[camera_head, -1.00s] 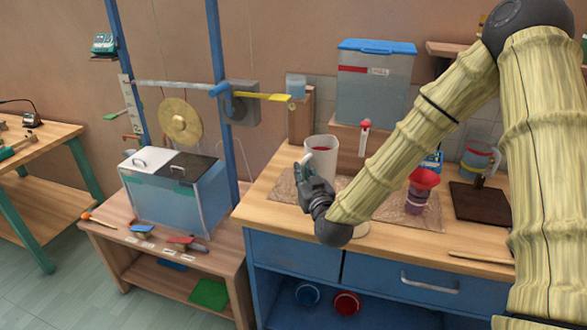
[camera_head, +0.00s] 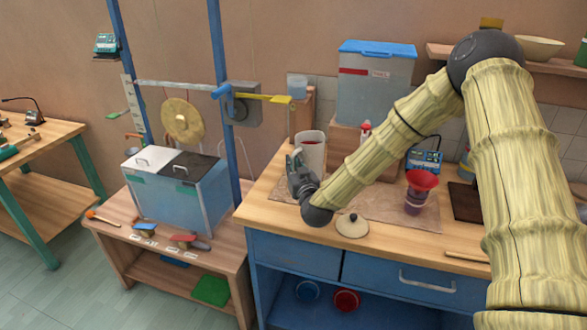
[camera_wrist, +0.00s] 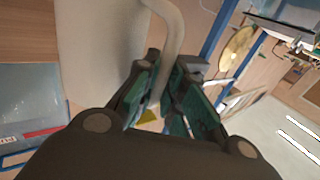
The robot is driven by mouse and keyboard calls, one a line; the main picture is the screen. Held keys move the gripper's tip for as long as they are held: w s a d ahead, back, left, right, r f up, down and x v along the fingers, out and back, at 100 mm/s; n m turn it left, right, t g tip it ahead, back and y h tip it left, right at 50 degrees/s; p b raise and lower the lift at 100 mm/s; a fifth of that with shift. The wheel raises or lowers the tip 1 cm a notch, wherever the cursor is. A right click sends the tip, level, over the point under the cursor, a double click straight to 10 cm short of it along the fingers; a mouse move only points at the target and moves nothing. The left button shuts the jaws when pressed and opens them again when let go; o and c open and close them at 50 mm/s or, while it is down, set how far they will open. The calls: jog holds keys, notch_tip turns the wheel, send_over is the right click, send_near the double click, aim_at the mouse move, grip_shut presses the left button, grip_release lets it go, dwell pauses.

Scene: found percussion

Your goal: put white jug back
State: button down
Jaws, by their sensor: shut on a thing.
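A round cream lid (camera_head: 352,226) lies near the counter's front edge. A red funnel on a purple vessel (camera_head: 421,182) stands to the right. A lidded clear tank (camera_head: 375,90) is behind. A low bench with a water tank (camera_head: 178,190) stands at left.

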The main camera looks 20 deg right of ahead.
jog(key=shift+f, duration=0.8)
jog(key=shift+f, duration=0.15)
jog(key=c, duration=1.5)
grip_release()
jog(key=shift+s, duration=0.15)
jog(key=s+b, duration=0.2)
jog(key=s, duration=0.9)
jog(key=shift+s, duration=0.4)
